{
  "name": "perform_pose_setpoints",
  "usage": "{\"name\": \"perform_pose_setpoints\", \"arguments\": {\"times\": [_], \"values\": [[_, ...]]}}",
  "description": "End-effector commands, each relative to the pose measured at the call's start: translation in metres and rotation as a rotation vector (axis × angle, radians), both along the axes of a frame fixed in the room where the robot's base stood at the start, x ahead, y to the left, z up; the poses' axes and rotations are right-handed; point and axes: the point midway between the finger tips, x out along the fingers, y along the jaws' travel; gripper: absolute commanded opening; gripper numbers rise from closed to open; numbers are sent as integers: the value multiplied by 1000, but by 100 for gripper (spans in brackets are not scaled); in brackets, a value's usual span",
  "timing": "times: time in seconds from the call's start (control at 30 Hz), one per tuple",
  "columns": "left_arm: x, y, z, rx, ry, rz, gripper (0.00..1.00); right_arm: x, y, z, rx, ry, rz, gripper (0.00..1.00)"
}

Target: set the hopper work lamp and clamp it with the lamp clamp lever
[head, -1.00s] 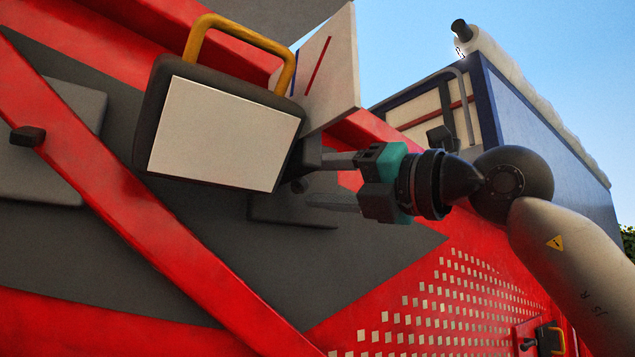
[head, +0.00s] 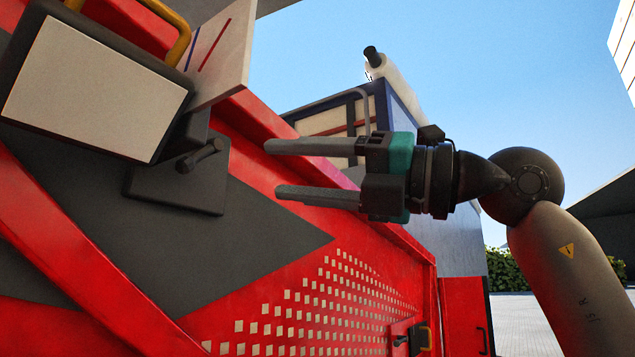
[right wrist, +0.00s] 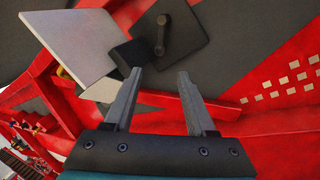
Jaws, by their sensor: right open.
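The work lamp (head: 95,90), a dark box with a pale panel and a yellow handle (head: 155,22), is at the upper left of the head view, cut off by the edge. Its lamp clamp lever (head: 200,156), a short dark lever, sits on a dark mounting plate (head: 175,188) just below and right of the lamp. The lever (right wrist: 161,36) also shows in the right wrist view, beyond the fingertips. My right gripper (head: 270,169) is open and empty, to the right of the lever and apart from it; its fingers (right wrist: 156,85) show in the right wrist view. My left gripper is not in view.
A white board (head: 222,55) with a red and a blue line stands beside the lamp, near the lever. A red diagonal beam (head: 75,255) crosses the machine's side. A smaller lamp-like fitting (head: 408,338) is at the lower right. Open sky lies above my right gripper.

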Motion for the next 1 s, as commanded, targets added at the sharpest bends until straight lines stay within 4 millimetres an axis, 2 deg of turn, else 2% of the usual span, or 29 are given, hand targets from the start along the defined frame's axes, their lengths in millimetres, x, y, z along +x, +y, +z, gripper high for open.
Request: {"name": "perform_pose_setpoints", "arguments": {"times": [0.1,0.2,0.5,0.53,0.73,0.87,0.93,1.0], "values": [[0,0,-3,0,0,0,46,-6,-15,-3,1,-1,-2,56],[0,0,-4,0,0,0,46,-9,-21,-4,1,-1,0,56],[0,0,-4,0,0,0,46,-10,-24,-4,0,-1,1,56],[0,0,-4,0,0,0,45,-10,-24,-4,0,-1,1,56],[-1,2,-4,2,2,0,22,-8,-23,-6,4,7,4,56],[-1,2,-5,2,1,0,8,12,-23,-21,50,76,48,56],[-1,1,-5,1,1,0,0,33,-24,-37,105,148,91,56],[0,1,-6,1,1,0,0,60,-27,-58,184,238,135,56]]}}
